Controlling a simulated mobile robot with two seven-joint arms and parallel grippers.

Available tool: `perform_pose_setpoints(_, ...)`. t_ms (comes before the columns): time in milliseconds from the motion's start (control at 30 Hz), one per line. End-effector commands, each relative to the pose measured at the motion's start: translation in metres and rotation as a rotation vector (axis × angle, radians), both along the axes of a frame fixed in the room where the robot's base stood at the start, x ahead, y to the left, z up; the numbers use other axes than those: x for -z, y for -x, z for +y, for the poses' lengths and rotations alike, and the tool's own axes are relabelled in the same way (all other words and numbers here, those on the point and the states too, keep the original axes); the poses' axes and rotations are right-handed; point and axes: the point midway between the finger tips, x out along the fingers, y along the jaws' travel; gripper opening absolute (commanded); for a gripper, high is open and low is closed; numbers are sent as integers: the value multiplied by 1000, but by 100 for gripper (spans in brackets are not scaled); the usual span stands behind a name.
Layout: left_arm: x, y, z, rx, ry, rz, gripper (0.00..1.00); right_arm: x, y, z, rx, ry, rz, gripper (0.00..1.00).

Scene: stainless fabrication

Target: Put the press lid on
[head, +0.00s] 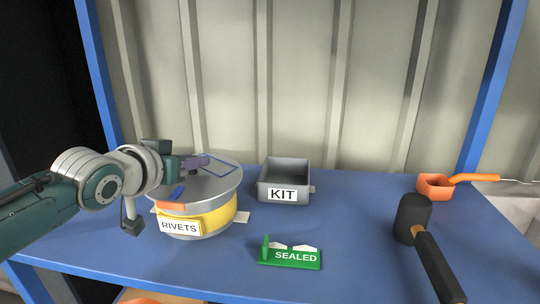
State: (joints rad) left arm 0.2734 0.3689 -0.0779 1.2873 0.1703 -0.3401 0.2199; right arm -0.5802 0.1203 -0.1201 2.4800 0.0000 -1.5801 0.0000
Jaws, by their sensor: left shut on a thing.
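A round grey press lid (222,183) sits over a round tin (218,219) with a yellow band and a RIVETS label, left of centre. The lid covers the tin's mouth; whether its rim is seated all round I cannot tell. My left gripper (196,162) reaches in from the left over the lid's far part and is shut on it; the exact grip point is partly hidden by the wrist. An orange piece (171,206) shows at the lid's front left edge. My right gripper is not in view.
A grey KIT bin (284,168) stands right of the tin, with a green SEALED holder (290,257) in front. A black-headed mallet (412,218) and an orange scoop-like cup (434,186) are at the right. The blue bench (350,220) is clear between them. Blue posts frame both sides.

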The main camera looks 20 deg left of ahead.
Motion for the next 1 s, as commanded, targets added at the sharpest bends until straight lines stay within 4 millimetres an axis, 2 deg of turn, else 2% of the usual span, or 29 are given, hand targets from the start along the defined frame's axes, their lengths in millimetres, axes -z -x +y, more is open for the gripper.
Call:
perform_pose_setpoints(267, -1, 0, 0, 0, 0, -2, 0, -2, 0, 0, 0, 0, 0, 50)
perform_pose_setpoints(300, -1, 0, 0, 0, 0, -2, 32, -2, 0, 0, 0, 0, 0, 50)
perform_pose_setpoints(600, 0, 0, 0, 0, 0, -1, 66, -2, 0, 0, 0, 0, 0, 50)
perform_pose_setpoints(867, 0, 1, 0, 0, 0, 1, 66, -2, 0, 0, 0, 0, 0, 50)
perform_pose_setpoints(1000, -3, 8, -1, 0, 0, 2, 66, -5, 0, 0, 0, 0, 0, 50)
